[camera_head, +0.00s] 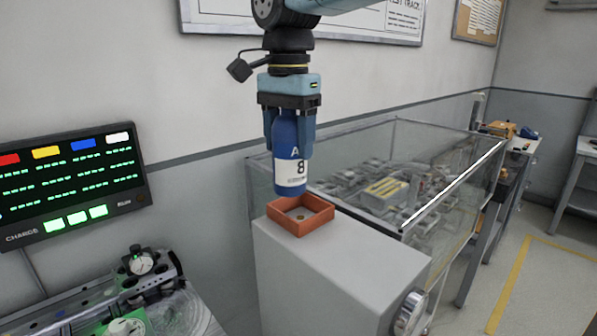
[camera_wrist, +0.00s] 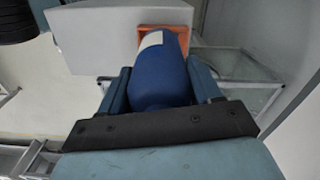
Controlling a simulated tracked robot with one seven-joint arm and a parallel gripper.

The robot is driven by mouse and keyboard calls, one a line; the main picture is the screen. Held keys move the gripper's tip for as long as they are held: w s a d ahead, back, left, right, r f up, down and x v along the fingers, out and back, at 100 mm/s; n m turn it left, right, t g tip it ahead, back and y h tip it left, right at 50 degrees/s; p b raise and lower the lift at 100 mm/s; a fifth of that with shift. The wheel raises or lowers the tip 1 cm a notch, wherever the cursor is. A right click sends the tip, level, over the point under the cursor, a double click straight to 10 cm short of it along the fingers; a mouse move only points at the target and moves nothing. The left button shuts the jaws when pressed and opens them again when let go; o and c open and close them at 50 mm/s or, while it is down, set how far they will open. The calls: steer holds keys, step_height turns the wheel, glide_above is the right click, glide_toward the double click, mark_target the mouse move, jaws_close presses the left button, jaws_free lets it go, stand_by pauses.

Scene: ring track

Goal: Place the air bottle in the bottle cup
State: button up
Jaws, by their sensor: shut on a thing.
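The air bottle (camera_head: 291,168) is blue with a white label. It hangs upright in my gripper (camera_head: 289,132), which is shut around its upper part. The bottle cup (camera_head: 285,220), a square orange-red open tray, sits on top of a grey box. In the head view the bottle's base appears just above the cup's back part; the exact gap is hard to tell. In the wrist view the bottle (camera_wrist: 160,75) lies between the fingers of my gripper (camera_wrist: 162,88) and hides much of the cup (camera_wrist: 183,33).
The grey box (camera_head: 330,275) has a round metal dial on its right side. A glass case (camera_head: 395,180) stands behind it to the right. A charge panel (camera_head: 70,185) is on the left wall, above a bench with a gauge (camera_head: 140,262).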

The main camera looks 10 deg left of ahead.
steer(key=w+d+f, duration=0.1)
steer(key=w+f, duration=0.2)
steer(key=f, duration=0.4)
steer(key=shift+d, duration=0.35)
steer(key=shift+f, duration=0.15)
steer(key=o, duration=1.5)
step_height(320, 180, up, 12)
steer(key=shift+r, duration=0.1)
